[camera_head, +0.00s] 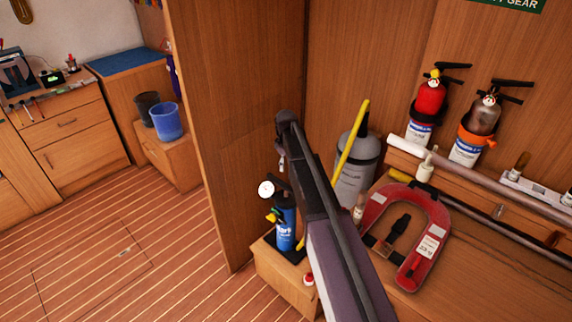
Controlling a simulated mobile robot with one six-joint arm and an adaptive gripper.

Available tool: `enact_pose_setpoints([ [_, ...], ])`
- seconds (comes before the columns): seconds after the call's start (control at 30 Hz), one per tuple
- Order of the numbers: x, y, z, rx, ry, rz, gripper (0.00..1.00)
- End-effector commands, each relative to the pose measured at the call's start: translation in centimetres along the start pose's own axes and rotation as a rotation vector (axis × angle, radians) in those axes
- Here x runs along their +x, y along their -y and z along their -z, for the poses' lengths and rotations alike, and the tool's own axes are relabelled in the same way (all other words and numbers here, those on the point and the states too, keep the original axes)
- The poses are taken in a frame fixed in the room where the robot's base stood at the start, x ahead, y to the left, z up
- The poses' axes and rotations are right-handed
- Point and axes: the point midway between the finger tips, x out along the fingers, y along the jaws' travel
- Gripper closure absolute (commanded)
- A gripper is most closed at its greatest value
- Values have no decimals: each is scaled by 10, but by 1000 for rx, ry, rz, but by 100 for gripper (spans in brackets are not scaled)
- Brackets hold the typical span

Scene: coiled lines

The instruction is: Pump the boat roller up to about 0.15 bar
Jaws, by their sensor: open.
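A blue bottle-shaped device (285,222) with white lettering stands on a low wooden box. A round white gauge (266,188) sits at its upper left, its reading too small to make out. A grey cylinder (357,172) with a dark top stands behind my arm, partly hidden; I cannot tell whether it is the boat roller. My arm reaches up from the bottom across the middle. My gripper (281,158) hangs at its far end, small and partly seen, above the gauge and apart from it. It is open, with nothing seen in it.
A red horseshoe-shaped object (433,240) lies on the wooden bench at right. Two extinguishers (431,100) (482,118) hang on the wall. A tall wooden partition (235,130) stands left of my arm. Blue bucket (167,122) is beyond it. The plank floor at left is clear.

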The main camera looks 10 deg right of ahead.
Motion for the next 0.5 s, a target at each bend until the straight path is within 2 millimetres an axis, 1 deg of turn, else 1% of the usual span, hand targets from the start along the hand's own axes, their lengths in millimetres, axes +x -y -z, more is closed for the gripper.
enact_pose_setpoints([
  [0.03, -9, 0, 0, 0, 0, 0, 41],
  [0.5, -49, 0, 0, 0, 0, 0, 41],
])
